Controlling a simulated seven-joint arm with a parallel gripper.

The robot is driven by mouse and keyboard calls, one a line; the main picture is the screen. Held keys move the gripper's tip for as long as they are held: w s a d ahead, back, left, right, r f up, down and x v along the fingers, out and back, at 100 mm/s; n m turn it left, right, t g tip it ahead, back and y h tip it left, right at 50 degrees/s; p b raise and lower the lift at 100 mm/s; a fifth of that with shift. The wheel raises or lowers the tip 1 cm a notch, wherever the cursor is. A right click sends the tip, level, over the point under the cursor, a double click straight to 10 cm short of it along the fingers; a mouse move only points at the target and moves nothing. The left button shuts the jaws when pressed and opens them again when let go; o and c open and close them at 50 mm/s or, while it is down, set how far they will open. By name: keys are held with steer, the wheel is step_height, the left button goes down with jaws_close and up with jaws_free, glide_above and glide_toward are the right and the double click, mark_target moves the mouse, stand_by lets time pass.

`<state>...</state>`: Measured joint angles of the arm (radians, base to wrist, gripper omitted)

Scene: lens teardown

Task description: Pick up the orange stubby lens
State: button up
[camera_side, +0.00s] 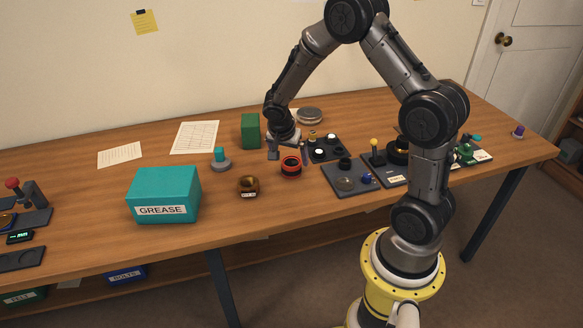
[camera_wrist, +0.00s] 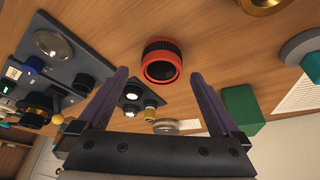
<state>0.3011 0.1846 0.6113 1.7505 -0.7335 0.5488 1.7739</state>
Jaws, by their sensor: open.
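The orange stubby lens (camera_side: 291,166) stands on the wooden table near its middle, a short orange-red cylinder with a black band. In the wrist view the orange stubby lens (camera_wrist: 161,61) shows its dark round opening and lies beyond the fingertips, roughly centred between them. My gripper (camera_side: 288,152) is above and close to the lens in the side view. In the wrist view my gripper (camera_wrist: 157,73) has its two purple-grey fingers spread wide with nothing between them. I cannot tell the exact height of the fingertips over the lens.
A brown ring-shaped part (camera_side: 248,186) and a teal GREASE box (camera_side: 163,196) stand left of the lens. A green block (camera_side: 250,131) stands behind it. Dark trays (camera_side: 347,188) with small parts lie close on its right. The table just in front of the lens is clear.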

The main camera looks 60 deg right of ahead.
mark_target(291, 161)
steer(key=shift+d+x, duration=0.2)
steer(key=shift+x, duration=2.15)
steer(key=shift+w+r, duration=0.15)
steer(key=shift+w, duration=0.05)
steer(key=c, duration=1.5)
